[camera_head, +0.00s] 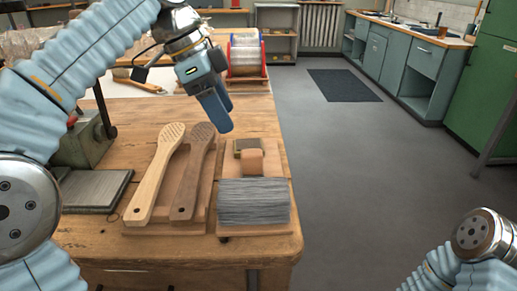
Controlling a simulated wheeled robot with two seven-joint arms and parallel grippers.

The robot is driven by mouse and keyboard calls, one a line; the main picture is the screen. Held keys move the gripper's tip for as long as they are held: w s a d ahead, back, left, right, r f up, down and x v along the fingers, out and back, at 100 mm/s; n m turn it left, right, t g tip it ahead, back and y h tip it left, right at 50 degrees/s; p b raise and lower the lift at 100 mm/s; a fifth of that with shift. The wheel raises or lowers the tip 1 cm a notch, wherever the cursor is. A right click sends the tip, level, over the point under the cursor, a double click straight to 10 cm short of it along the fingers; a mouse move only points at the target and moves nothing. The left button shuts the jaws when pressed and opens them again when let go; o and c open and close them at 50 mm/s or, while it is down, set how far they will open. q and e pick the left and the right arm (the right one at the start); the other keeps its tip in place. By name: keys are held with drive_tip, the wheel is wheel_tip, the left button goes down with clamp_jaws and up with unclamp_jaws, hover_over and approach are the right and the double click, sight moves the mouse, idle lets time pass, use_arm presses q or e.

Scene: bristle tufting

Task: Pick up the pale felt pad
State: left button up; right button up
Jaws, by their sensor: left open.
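I cannot pick out a clearly pale felt pad. A flat grey slab (95,190) lies at the left of the wooden bench, partly hidden by my left arm; I cannot tell whether it is felt. My left gripper (222,118) is open and empty, its blue fingers pointing down above the bench's right part, behind the brush handles and well apart from the slab. Only a part of my right arm shows at the lower right; its gripper is out of view.
A pale brush handle (157,175) and a darker one (193,175) lie on a wooden rack. To their right, a grey bristle bundle (253,201) and a small dark-rimmed block (248,146) sit on a board. A spool (246,56) stands behind. The bench's right edge drops to open floor.

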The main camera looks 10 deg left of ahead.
sight(252, 152)
use_arm(q)
drive_tip(key=b+x, duration=0.2)
drive_tip(key=x, duration=0.5)
drive_tip(key=shift+w+d+f, duration=0.1)
drive_tip(key=shift+f, duration=0.25)
drive_tip(key=x, duration=0.3)
drive_tip(key=b+x, duration=0.1)
drive_tip(key=x, duration=0.1)
drive_tip(key=shift+w+d+f, duration=0.2)
drive_tip(key=shift+w+d, duration=0.05)
drive_tip(key=shift+d, duration=0.25)
drive_tip(key=c, duration=1.1)
drive_tip(key=shift+r, duration=0.15)
